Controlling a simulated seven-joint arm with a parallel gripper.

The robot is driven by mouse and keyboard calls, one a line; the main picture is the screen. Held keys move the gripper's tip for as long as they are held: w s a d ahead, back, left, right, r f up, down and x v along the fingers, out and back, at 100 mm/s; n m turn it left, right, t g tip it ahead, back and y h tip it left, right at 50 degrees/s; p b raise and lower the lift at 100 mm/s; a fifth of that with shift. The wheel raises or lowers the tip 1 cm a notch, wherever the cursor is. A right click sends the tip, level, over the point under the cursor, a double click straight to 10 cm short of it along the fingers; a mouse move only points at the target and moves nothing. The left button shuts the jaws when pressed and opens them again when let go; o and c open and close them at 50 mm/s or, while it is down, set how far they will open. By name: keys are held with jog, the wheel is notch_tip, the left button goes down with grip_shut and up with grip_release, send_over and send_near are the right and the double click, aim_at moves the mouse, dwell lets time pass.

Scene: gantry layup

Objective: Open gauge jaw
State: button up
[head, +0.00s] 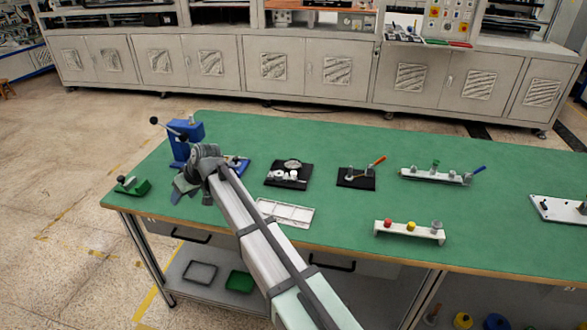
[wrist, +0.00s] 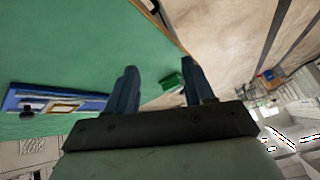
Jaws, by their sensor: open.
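My gripper (head: 187,188) is over the left part of the green table, its fingers pointing down and left. In the wrist view my gripper (wrist: 159,70) is open, with nothing held between the two dark blue fingers. A small green fixture with a dark knob (head: 131,186) sits at the table's left corner; it shows beyond the fingertips in the wrist view (wrist: 172,82). I cannot tell which device bears the gauge jaw.
A blue lever press (head: 185,140) stands close behind my gripper. Two black plates with fittings (head: 288,182) (head: 357,184), a white tray (head: 285,213) and white racks (head: 436,176) (head: 408,232) lie to the right. The table's left edge is close to my gripper.

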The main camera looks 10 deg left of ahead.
jog(key=w+d+r+h, duration=0.2)
jog(key=w+d+r, duration=0.1)
jog(key=w+r, duration=0.7)
jog(key=m+h, duration=0.5)
jog(key=m, duration=0.1)
send_over(294, 172)
jog(key=f, duration=0.2)
jog(key=shift+g, duration=0.4)
notch_tip(294, 172, down, 12)
jog(key=shift+a+f, duration=0.1)
jog(key=shift+f, duration=0.15)
jog(key=shift+c, duration=0.4)
grip_shut()
